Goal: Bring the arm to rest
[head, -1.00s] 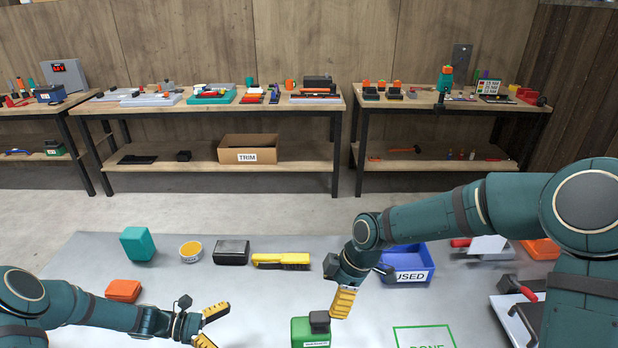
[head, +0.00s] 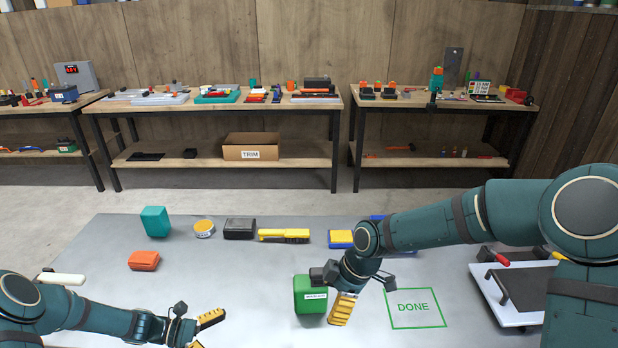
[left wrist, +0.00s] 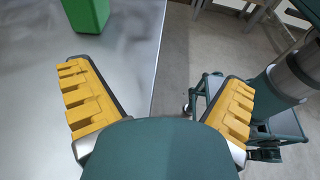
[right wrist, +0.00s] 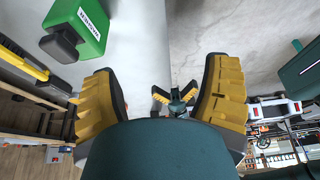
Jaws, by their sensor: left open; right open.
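My right gripper (head: 342,308) is open and empty. It hangs above the grey table just right of a green box (head: 309,294) with a white label. In the right wrist view its yellow fingers (right wrist: 162,100) are apart with nothing between them, and the green box (right wrist: 86,28) lies off to the upper left. My left gripper (head: 203,332) is open and empty, low at the table's near side. In the left wrist view its fingers (left wrist: 160,105) are wide apart near the table edge, with the green box (left wrist: 88,12) beyond.
A green DONE outline (head: 414,308) is empty. Teal block (head: 155,221), orange block (head: 144,260), round yellow tin (head: 204,228), black box (head: 240,228) and yellow tool (head: 284,236) stand farther back. A tray (head: 502,295) is at right. My right arm hides most of a blue bin.

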